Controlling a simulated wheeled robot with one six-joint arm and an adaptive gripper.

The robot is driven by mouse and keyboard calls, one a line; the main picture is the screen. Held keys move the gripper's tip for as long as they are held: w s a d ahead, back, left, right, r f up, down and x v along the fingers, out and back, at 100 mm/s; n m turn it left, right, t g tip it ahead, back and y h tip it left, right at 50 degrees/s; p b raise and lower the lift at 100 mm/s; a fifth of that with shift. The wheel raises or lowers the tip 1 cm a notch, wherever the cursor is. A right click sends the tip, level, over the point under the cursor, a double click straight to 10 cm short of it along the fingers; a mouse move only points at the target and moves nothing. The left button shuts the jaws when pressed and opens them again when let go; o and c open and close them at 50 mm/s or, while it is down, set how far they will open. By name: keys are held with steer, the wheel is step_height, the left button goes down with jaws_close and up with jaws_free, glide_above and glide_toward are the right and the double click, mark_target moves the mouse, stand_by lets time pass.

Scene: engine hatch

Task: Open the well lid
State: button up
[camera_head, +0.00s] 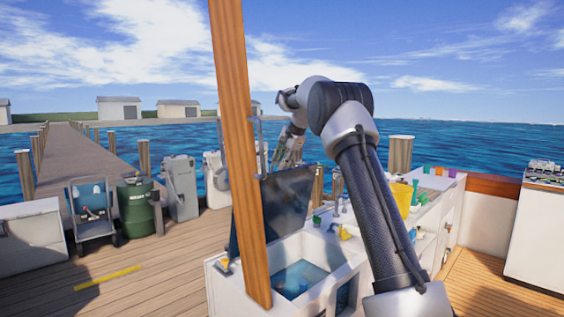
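The well (352,268) is a white box with an open top and blue water inside, in the lower middle of the head view. A dark, slightly see-through panel, apparently the well lid (288,205), stands steeply raised at the far side of the opening. A wooden post hides part of the well and lid. My gripper (288,152) points down just above the lid's top edge. It is small and partly overlapped by the lid's edge, so I cannot tell whether its fingers touch the lid or are open or shut.
The wooden post (238,150) rises close in front, left of my arm. A counter with a yellow container (402,198) and small items lies right of the well. A green barrel (138,207) and a cart (92,208) stand left. The left deck is mostly clear around a yellow bar (106,277).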

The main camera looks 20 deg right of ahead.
steer(key=v, duration=1.2)
stand_by(0.4)
